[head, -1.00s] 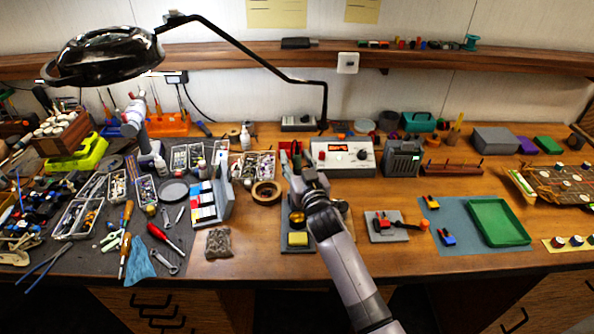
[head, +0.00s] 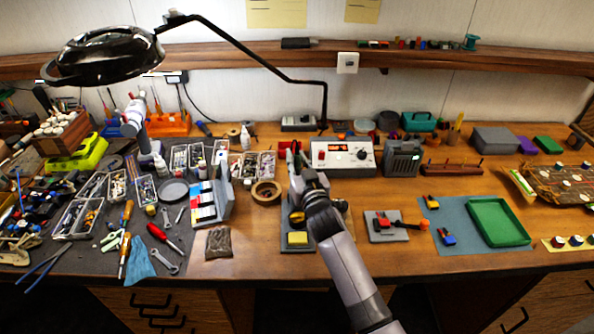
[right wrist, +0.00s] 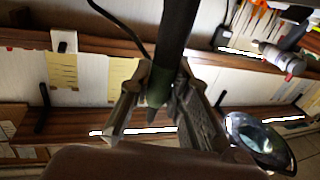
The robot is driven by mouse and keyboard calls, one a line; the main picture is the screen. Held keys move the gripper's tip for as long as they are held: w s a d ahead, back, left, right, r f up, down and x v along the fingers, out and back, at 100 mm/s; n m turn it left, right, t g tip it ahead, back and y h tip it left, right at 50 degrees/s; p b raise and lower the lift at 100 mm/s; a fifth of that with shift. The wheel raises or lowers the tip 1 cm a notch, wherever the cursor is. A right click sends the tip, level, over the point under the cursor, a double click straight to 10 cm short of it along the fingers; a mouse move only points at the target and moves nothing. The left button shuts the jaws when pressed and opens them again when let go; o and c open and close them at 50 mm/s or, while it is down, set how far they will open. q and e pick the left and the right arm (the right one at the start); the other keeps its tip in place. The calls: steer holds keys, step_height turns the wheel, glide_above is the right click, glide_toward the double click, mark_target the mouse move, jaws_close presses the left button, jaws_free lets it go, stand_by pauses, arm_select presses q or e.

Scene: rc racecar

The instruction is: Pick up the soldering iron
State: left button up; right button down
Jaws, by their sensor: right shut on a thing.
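My right gripper (head: 298,166) is above the soldering stand, at the middle of the bench. In the right wrist view, its two fingers (right wrist: 163,82) are closed on a dark rod-like handle, which looks like the soldering iron (right wrist: 176,35). The handle runs from the top edge down between the fingers. In the head view the gripper and wrist mostly hide the iron. The stand is a grey base with a yellow sponge (head: 298,238) at its front and a brass-coloured part (head: 296,217) behind it. I cannot tell whether the iron touches the stand. My left gripper is not in view.
A soldering station (head: 343,155) stands behind and right of the gripper. A lamp (head: 105,55) arches above. A small grey plate with parts (head: 386,226) lies to the right.

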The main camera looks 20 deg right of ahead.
steer(key=shift+r, duration=0.1)
step_height(320, 180, up, 20)
steer(key=b, duration=0.3)
stand_by(0.3)
